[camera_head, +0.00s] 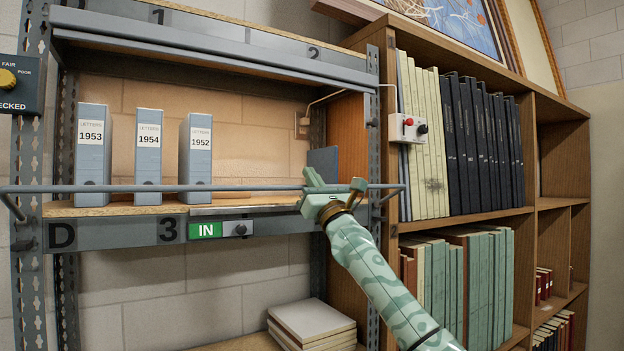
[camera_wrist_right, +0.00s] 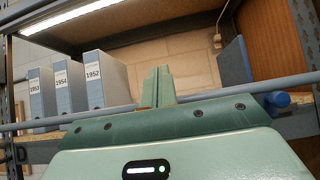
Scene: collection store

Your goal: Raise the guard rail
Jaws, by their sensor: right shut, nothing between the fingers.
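The guard rail (camera_head: 255,188) is a thin grey bar. It runs level across the front of the shelf, in front of the lower parts of the binders, with bent ends at left and right. In the right wrist view the rail (camera_wrist_right: 220,94) slants across the picture behind my fingers. My right gripper (camera_head: 311,178) is shut and empty at the rail's right part; its fingers (camera_wrist_right: 157,86) cross the rail's line. I cannot tell whether they touch it. My left gripper is not in view.
Three grey-blue binders, 1953 (camera_head: 92,165), 1954 (camera_head: 148,165) and 1952 (camera_head: 196,165), stand upright on the shelf board. A green IN sign (camera_head: 206,230) is on the shelf front. A wooden bookcase (camera_head: 388,130) stands close at right. Stacked books (camera_head: 312,320) lie below.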

